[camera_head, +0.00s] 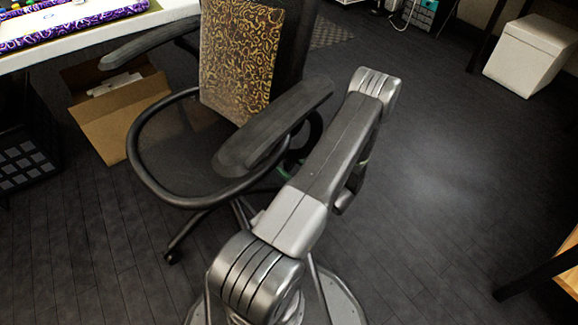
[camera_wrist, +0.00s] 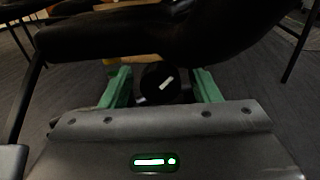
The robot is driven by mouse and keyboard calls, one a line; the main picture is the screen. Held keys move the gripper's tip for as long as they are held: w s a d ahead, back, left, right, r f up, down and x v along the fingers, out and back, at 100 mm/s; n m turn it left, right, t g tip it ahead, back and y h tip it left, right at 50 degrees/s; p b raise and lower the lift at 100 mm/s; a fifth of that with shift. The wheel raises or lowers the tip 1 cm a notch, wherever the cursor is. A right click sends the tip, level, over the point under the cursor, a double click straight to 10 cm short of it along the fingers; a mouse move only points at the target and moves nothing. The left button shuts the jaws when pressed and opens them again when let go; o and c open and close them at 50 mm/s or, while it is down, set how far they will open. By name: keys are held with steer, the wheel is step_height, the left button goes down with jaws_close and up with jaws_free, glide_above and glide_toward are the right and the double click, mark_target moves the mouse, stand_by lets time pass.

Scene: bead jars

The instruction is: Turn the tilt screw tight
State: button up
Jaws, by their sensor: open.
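The office chair (camera_head: 190,150) stands left of my arm in the head view. In the wrist view a round black knob with a white mark (camera_wrist: 160,82), which looks like the tilt screw, sits under the dark seat (camera_wrist: 170,35). The white mark is slanted. My gripper (camera_wrist: 162,74) is open, with one green finger to the left of the knob and one to the right. A gap shows on each side. I cannot tell whether the fingertips reach past the knob's face. In the head view the knob is hidden and my gripper is mostly hidden beside the chair.
A patterned cushion (camera_head: 238,58) leans on the chair's backrest. The chair's near armrest (camera_head: 270,128) is close to my arm. An open cardboard box (camera_head: 118,112) and a black crate (camera_head: 22,160) are at left. A white bin (camera_head: 528,55) stands far right. The floor at right is clear.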

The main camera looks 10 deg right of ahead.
steer(key=c, duration=1)
steer(key=shift+m, duration=2.4)
steer(key=o, duration=1)
steer(key=p+v, duration=0.2)
steer(key=v, duration=1.1)
steer(key=shift+s+d, duration=0.25)
steer(key=shift+s, duration=0.1)
